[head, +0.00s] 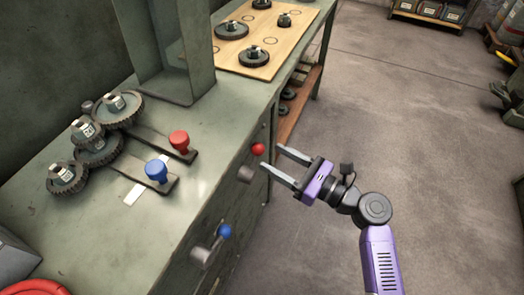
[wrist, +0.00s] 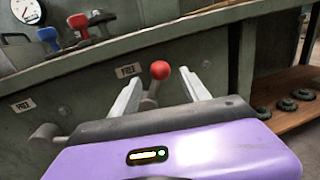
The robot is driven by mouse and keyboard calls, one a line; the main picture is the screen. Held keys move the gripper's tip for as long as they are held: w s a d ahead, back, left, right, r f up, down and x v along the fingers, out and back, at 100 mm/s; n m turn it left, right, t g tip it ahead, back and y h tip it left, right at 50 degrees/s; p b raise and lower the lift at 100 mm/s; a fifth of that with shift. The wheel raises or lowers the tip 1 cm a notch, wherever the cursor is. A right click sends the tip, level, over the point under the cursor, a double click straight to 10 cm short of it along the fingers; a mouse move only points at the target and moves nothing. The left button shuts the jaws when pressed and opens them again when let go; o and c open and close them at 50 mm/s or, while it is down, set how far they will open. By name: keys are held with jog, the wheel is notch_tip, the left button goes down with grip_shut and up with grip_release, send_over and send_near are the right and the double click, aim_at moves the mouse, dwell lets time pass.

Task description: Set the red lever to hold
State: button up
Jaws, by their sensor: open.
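The red lever has a round red knob (head: 258,149) and sits on the front face of the green bench, above a grey hub. In the wrist view its knob (wrist: 160,70) stands up on a short grey stem, lined up with the gap between my fingers. A label reading FREE is just left of the knob. My gripper (head: 271,158) is open and empty, its two grey fingers pointing at the bench front. The fingertips are close to the knob, and I cannot tell whether they touch it. My gripper hides the lower part of the lever in the wrist view.
A blue-knobbed lever (head: 225,231) is lower on the same face. On the bench top are a red handle (head: 179,140), a blue handle (head: 157,172) and several gears (head: 96,150). A wooden board (head: 262,50) with wheels lies farther back. Open floor (head: 420,130) is to the right.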

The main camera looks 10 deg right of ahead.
aim_at(262, 152)
jog(key=x, duration=0.4)
jog(key=shift+w+a+b, duration=0.3)
grip_shut()
dwell(1.2)
